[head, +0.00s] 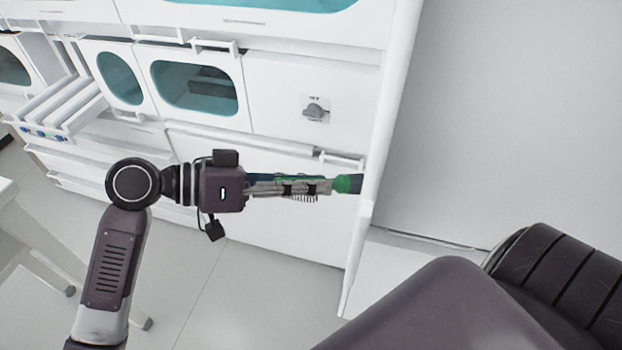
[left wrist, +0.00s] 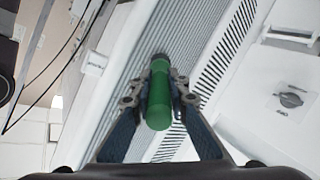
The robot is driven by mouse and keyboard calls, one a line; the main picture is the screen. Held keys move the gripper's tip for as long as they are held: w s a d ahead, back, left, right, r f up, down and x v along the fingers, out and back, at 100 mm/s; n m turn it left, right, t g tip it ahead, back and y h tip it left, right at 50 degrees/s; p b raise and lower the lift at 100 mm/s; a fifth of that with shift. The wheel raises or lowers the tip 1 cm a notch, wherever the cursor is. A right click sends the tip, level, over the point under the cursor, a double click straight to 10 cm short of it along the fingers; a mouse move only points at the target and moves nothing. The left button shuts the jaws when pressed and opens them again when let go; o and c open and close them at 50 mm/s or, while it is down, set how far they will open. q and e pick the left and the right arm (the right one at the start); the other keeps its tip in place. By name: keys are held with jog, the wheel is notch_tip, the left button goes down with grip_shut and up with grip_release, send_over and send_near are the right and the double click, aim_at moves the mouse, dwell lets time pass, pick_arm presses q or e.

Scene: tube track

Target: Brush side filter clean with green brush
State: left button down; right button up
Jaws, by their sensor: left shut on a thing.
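My left gripper (head: 325,187) is shut on the green brush (head: 347,183), whose green end sticks out past the fingertips close to the cabinet's right side edge. In the left wrist view the green brush (left wrist: 159,100) sits between both fingers of the left gripper (left wrist: 160,88), its dark end pointing at a grey ribbed grille. This grille, which looks like the side filter (left wrist: 200,35), has fine ridges and a row of dark slots. I cannot tell whether the brush touches it. The filter face is hidden in the head view. My right gripper is not in view.
The white cabinet (head: 300,225) has teal windows and a grey rotary knob (head: 315,112), also seen in the left wrist view (left wrist: 291,98). A plain grey-white wall (head: 500,100) stands right of it. A white table (head: 8,195) is at far left.

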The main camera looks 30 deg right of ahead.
pick_arm(q)
jog(key=shift+s+r, duration=0.1)
jog(key=shift+r, duration=0.05)
jog(key=shift+r+p, duration=1.35)
jog(key=shift+r, duration=0.45)
jog(key=shift+f, duration=0.2)
jog(key=shift+f+b, duration=0.8)
jog(key=shift+f, duration=0.05)
jog(key=shift+f, duration=0.1)
jog(key=shift+f+b, duration=0.65)
jog(key=shift+f, duration=0.15)
jog(key=shift+r, duration=0.1)
